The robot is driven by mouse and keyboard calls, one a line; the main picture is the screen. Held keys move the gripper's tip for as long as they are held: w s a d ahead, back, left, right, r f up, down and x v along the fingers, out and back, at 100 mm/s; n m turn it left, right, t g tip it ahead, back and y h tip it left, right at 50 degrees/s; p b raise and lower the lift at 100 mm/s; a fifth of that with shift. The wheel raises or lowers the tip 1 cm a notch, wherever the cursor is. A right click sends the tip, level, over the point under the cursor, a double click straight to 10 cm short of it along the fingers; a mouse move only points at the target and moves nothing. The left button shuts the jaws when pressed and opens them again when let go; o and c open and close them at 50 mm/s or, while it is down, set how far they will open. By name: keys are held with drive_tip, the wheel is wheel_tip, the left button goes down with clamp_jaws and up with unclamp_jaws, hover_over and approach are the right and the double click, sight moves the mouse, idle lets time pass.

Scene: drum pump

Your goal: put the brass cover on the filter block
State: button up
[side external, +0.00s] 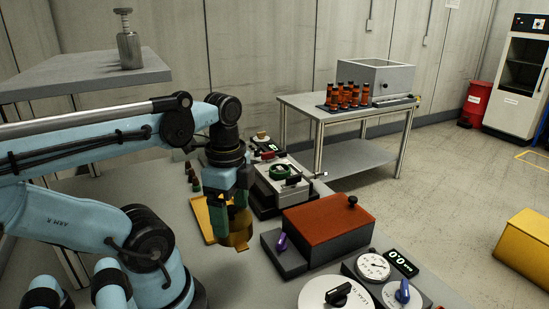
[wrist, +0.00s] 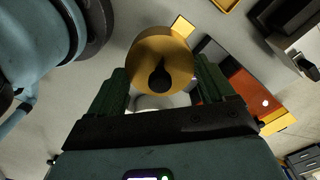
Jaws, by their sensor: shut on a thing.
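The brass cover (side external: 237,233) is a round, gold-coloured cup with a small tab at its rim. My gripper (side external: 230,203) is shut on it and holds it upright, over the bench beside a yellow tray. In the wrist view the cover (wrist: 150,52) sits between the green fingers, with a black knob on its top. A dark block with a rust-red top (side external: 328,222) stands right of the cover, apart from it; it also shows in the wrist view (wrist: 222,72). I cannot tell whether this is the filter block. The underside of the cover is hidden.
The yellow tray (side external: 198,214) lies just left of the cover. A grey device with a green ring (side external: 280,172) stands behind the red-topped block. Dials and knobs (side external: 373,267) fill the bench front right. Bench space around the cover is narrow.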

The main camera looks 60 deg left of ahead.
drive_tip(key=shift+r, duration=1.1)
drive_tip(key=shift+w, duration=0.1)
drive_tip(key=shift+w+a+r, duration=0.2)
drive_tip(key=shift+r, duration=0.05)
drive_tip(key=w+a+r, duration=0.5)
drive_tip(key=w+a, duration=0.4)
drive_tip(key=w, duration=0.2)
drive_tip(key=shift+w+a+f, duration=1)
drive_tip(key=shift+w+a, duration=0.55)
drive_tip(key=shift+a, duration=0.2)
drive_tip(key=shift+w+a+f, duration=0.95)
drive_tip(key=shift+w+a, duration=0.65)
drive_tip(key=shift+a, duration=0.2)
drive_tip(key=shift+w+a+f, duration=1)
drive_tip(key=shift+w+a, duration=0.55)
drive_tip(key=shift+a, duration=0.2)
drive_tip(key=shift+f, duration=0.25)
drive_tip(key=shift+f, duration=0.35)
